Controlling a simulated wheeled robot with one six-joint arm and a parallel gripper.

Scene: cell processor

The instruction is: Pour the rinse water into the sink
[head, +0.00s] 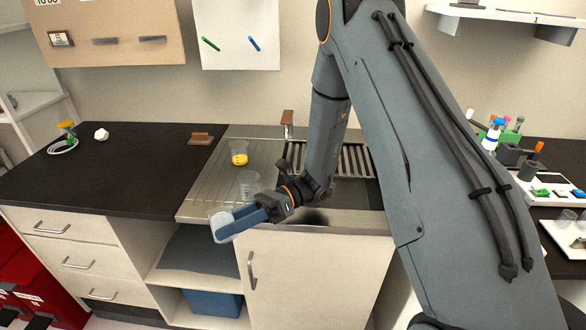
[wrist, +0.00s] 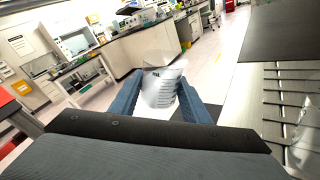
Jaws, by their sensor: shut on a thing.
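My gripper (head: 236,222) is shut on a clear beaker (head: 221,226). The beaker also shows in the wrist view (wrist: 160,92), between the two blue fingers, with dark printed marks. The sink (head: 372,195) is a metal basin to the right, partly hidden by my arm. A brown-topped tap (head: 287,124) stands behind it.
Another clear beaker (head: 249,184) stands on the ribbed draining board (head: 205,188) close behind my gripper. A beaker with yellow contents (head: 239,153) stands farther back. The dark worktop (head: 120,170) at left is mostly clear. A cabinet door (head: 300,275) is below.

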